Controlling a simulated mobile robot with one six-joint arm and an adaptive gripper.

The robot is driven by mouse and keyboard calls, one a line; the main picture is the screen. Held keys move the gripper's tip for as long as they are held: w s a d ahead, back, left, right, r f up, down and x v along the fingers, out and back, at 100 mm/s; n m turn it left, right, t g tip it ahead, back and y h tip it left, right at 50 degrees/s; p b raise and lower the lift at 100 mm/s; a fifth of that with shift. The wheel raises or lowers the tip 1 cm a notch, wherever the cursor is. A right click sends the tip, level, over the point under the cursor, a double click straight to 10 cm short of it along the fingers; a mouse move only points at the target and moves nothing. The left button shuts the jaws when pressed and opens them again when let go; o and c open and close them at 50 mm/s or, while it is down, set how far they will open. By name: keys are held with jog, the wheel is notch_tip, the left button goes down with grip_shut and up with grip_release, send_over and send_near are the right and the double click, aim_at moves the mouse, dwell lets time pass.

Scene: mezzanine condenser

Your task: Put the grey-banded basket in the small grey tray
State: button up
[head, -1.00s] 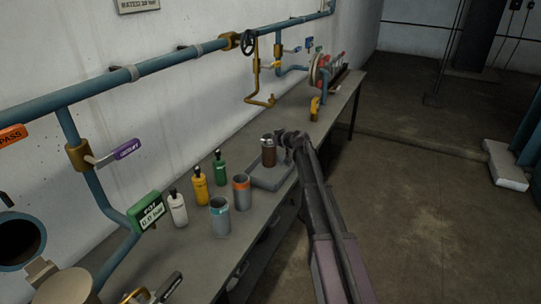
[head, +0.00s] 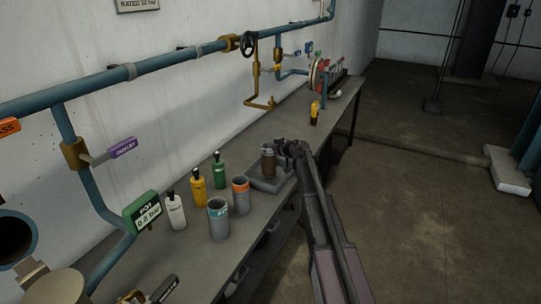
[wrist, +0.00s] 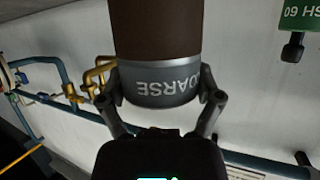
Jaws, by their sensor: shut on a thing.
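The grey-banded basket (head: 268,165) is a dark brown cylinder with a grey band at its top. In the wrist view the basket (wrist: 158,40) fills the upper middle, its grey band lettered "COARSE" in part. My gripper (head: 288,148) is shut on it at the band, with one finger on each side. The small grey tray (head: 268,186) lies on the bench directly under the basket in the head view. The basket looks upright and over or in the tray; I cannot tell if its bottom touches the tray floor.
An orange-banded grey cup (head: 241,197) and a teal-banded grey cup (head: 218,220) stand left of the tray. White (head: 175,211), yellow (head: 198,186) and green (head: 219,170) bottles stand behind them. A yellow tool (head: 314,113) stands farther along the bench. Blue pipes (head: 170,60) run along the wall.

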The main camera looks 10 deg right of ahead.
jog(key=shift+f+b, duration=0.55)
jog(key=shift+f, duration=0.5)
jog(key=o, duration=1.1)
jog(key=shift+r, duration=0.25)
jog(key=p+v, duration=0.4)
jog(key=v, duration=0.8)
jog(key=shift+p, duration=0.3)
